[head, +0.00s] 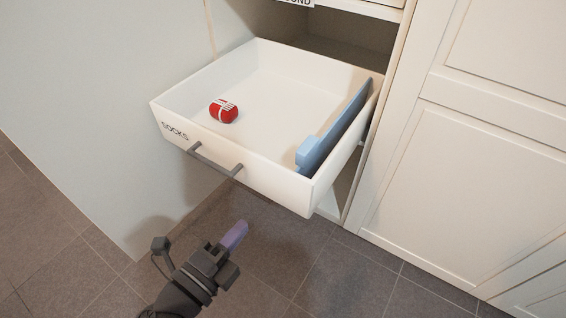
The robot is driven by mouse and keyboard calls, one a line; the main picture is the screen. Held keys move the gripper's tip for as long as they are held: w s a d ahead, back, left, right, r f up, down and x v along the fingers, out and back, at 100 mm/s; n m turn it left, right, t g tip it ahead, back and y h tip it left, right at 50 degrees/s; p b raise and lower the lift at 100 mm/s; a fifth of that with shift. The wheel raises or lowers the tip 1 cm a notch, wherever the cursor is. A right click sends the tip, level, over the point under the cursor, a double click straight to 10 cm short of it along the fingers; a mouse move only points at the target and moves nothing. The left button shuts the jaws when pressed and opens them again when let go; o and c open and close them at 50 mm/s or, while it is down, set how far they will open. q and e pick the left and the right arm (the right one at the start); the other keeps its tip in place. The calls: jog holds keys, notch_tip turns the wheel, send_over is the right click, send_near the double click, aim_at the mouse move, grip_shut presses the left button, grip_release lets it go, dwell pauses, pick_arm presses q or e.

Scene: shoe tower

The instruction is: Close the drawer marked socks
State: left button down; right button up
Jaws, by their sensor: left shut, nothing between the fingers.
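The drawer marked socks (240,174) is white and stands pulled out of the cabinet, with "SOCKS" printed at the left of its front. A grey bar handle (213,161) is on its front. Inside lie a red and white rolled item (223,111) and a flat light blue item (335,128) leaning along the right wall. My left gripper (235,235) is shut and empty, below and in front of the drawer front in the picture, apart from the handle. My right gripper is not in view.
The white cabinet doors (480,170) stand to the right of the drawer. A pale wall panel (90,110) is to the left. Another drawer front with a partly cut-off label (297,2) shows above. The dark tiled floor (340,270) in front is clear.

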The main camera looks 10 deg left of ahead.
aim_at(288, 173)
pick_arm(q)
jog(key=x, duration=1.1)
jog(key=shift+w+d+f, duration=0.1)
jog(key=shift+w, duration=0.1)
jog(key=shift+w+d, duration=0.25)
jog(key=shift+w, duration=0.3)
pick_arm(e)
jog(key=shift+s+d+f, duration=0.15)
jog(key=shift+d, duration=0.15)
